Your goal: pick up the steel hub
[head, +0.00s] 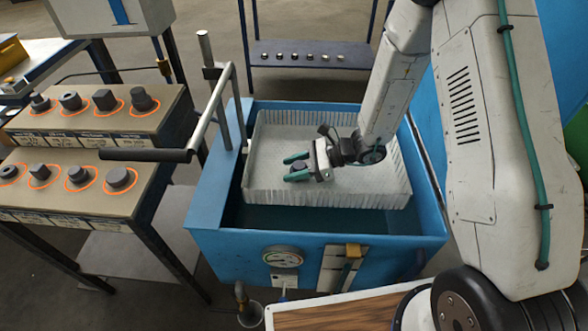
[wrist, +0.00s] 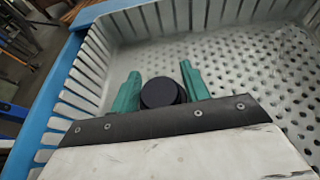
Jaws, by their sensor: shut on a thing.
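My gripper (head: 291,168) is over the pale perforated basket (head: 345,196) in the blue tank. Its two green fingers are shut on a dark round part, the steel hub (head: 299,164), as far as I can tell. In the wrist view the hub (wrist: 160,92) shows as a dark disc between the green fingers (wrist: 158,78), with the basket floor (wrist: 245,65) behind it. The fingers partly hide the hub in the head view. I cannot tell whether the hub touches the basket floor or hangs above it.
A stepped stand (head: 140,128) at left holds several dark parts in orange rings. A back shelf (head: 310,48) holds several small parts. A wooden-topped surface (head: 335,315) is in front.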

